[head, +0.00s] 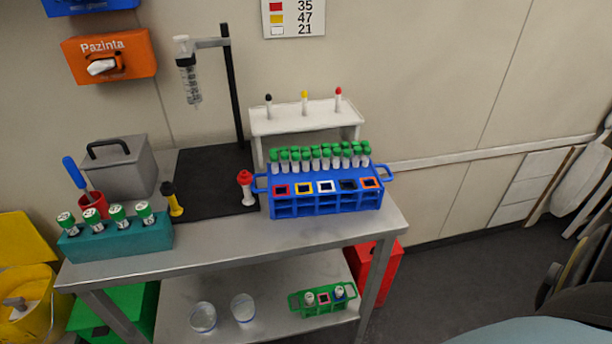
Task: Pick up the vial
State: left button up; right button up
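Several vials with green caps (320,156) stand upright in rows in a blue rack (325,208) at the right of the table. Larger green-capped vials (117,214) stand in a teal block (116,246) at the table's front left. On the lower shelf, a small green rack (322,304) holds vials (310,298). I cannot tell which vial the task means. Neither of my grippers is in view.
The grey metal table (220,248) also bears a black stand (234,90) holding a clear column, a grey lidded box (120,168), a red cup (93,205), yellow (172,199) and red (246,188) pieces, and a white raised shelf (305,118). Two clear beakers (203,318) stand below.

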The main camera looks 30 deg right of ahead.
aim_at(66, 220)
jog(key=z, duration=0.9)
jog(key=k, duration=0.25)
jog(key=u, duration=1.15)
jog(key=i, duration=0.3)
jog(key=u, duration=0.6)
jog(key=k, duration=0.65)
jog(key=u, duration=0.95)
jog(key=i, duration=0.85)
jog(key=z, duration=0.5)
jog(key=i, duration=0.75)
jog(key=z, duration=0.85)
